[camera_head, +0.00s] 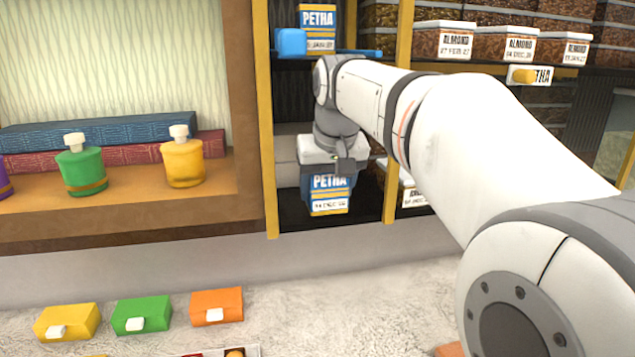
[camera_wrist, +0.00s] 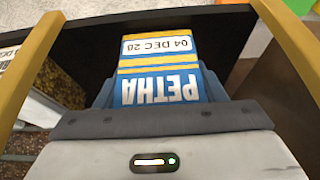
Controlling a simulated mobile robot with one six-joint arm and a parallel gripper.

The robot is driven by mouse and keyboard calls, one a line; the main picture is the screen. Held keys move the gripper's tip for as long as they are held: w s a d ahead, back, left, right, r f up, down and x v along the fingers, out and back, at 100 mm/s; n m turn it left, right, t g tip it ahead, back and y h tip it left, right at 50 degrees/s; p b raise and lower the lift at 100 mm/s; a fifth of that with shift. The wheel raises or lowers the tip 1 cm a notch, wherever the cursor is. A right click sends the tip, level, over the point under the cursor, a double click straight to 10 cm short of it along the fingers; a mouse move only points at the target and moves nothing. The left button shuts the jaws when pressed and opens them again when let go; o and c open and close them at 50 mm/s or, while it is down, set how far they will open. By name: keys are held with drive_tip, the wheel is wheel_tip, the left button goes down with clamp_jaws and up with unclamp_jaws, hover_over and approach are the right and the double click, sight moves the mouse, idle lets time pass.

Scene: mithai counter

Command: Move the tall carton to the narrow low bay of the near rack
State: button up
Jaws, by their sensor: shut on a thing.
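The tall carton (camera_head: 330,197) is blue, white and yellow, marked PETHA. It is upright inside the narrow low bay (camera_head: 291,218) of the rack, between two yellow posts. My gripper (camera_head: 332,168) is above it and shut on it, hiding its upper part. In the wrist view the carton (camera_wrist: 160,68) sits between the fingers of my gripper (camera_wrist: 160,92), with its label upside down and the date 04 DEC 28 readable. The dark bay floor shows around it. I cannot tell whether its base touches the floor.
Another PETHA carton (camera_head: 317,22) stands on the shelf above, beside a blue block (camera_head: 291,41). ALMOND boxes (camera_head: 445,42) fill the upper right shelf, and one (camera_head: 410,194) is in the low bay to the right. Yellow posts (camera_head: 266,150) flank the bay closely. Bottles (camera_head: 183,163) stand at left.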

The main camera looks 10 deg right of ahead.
drive_tip(key=shift+w+f, duration=0.1)
drive_tip(key=shift+f, duration=0.05)
drive_tip(key=o, duration=1.1)
drive_tip(key=shift+o, duration=0.2)
drive_tip(key=shift+r, duration=0.45)
drive_tip(key=v, duration=0.7)
drive_tip(key=s+f, duration=0.9)
drive_tip(key=f, duration=0.5)
drive_tip(key=s+f+g, duration=0.1)
drive_tip(key=s+f, duration=0.8)
drive_tip(key=f, duration=0.5)
drive_tip(key=shift+s+d+g, duration=0.25)
drive_tip(key=shift+s+g, duration=0.05)
drive_tip(key=shift+s, duration=0.1)
drive_tip(key=shift+r, duration=0.1)
